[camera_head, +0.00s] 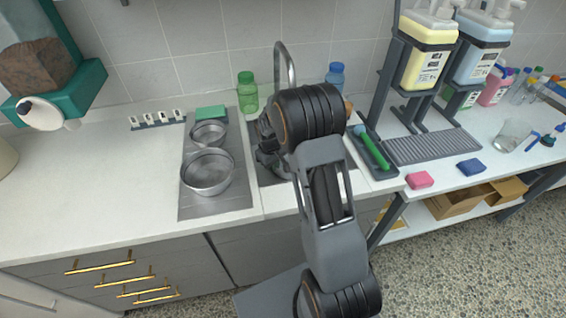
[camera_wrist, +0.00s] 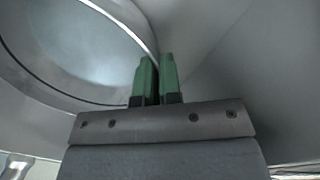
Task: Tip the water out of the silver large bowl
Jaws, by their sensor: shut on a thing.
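In the wrist view, my gripper (camera_wrist: 157,68) is shut with its green fingertips on the rim of a silver bowl (camera_wrist: 70,45). The bowl's round rim and shiny inside fill the upper left; I cannot tell how much water is in it. In the head view, my arm reaches over the sink (camera_head: 343,181) and hides most of it, along with the gripper's fingertips and most of the held bowl. A larger silver bowl (camera_head: 208,174) and a smaller silver bowl (camera_head: 208,134) stand upright on the drainboard, left of my arm, apart from the gripper.
A curved faucet (camera_head: 286,62) rises behind my arm, between a green bottle (camera_head: 247,92) and a blue bottle (camera_head: 335,75). A dark tray with a green brush (camera_head: 374,150) lies right of the sink. The counter at left is mostly clear.

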